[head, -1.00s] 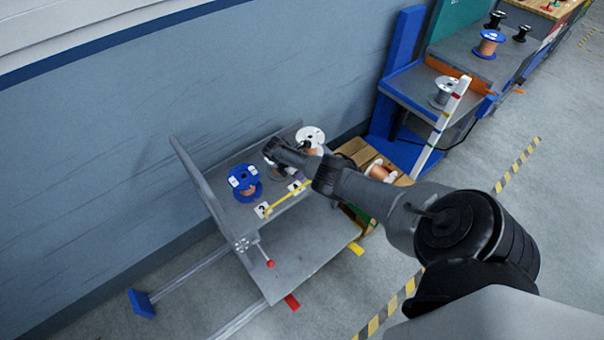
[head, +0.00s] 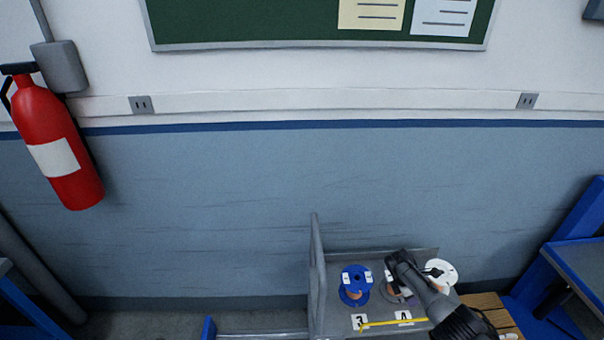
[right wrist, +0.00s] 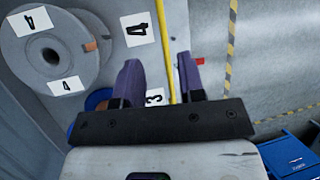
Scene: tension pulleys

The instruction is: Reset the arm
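My right arm comes in from the lower right in the head view. Its gripper (head: 396,262) is over the middle of the grey rack (head: 317,270), beside a grey spool (head: 390,292) that it partly hides. In the right wrist view the two dark fingers (right wrist: 158,68) stand apart with nothing between them. The grey spool (right wrist: 50,48), with labels marked 4, is to their left there, apart from them. My left gripper is not in view.
A blue spool (head: 355,281) and a white spool (head: 441,268) flank the gripper on the rack. A yellow bar (head: 390,323) runs along the front by number cards. The wall (head: 190,220) stands behind.

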